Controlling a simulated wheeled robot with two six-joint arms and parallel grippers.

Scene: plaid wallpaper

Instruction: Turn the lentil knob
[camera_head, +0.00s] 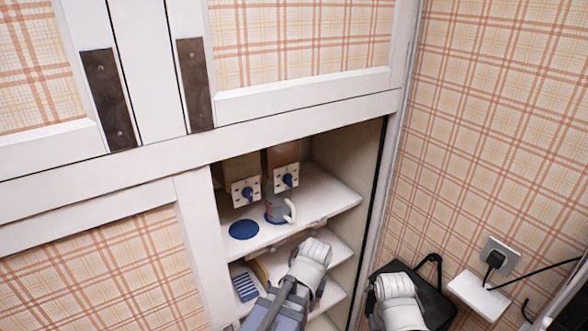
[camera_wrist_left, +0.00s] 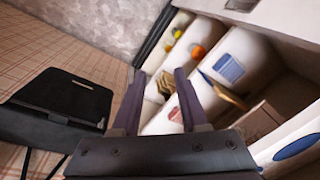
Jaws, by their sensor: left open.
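Two dispensers stand on the upper open shelf of the cabinet. The left one has a cream square plate with a blue knob (camera_head: 247,193). The right one has a similar plate with a blue knob (camera_head: 288,180), and its container (camera_head: 283,156) looks reddish brown. No label can be read, so I cannot tell which is the lentil one. My left gripper (camera_wrist_left: 160,100) is open and empty in the left wrist view, its fingers apart before the lower shelves. In the head view my left arm's white wrist is below and in front of the knobs. My right gripper is not visible.
A cup with a white handle (camera_head: 290,210) stands below the right knob. A blue disc (camera_head: 244,230) lies below the left knob. A blue striped item (camera_head: 246,287) sits on the lower shelf. A black bag-like object (camera_head: 431,302) and a wall socket (camera_head: 499,255) are at right.

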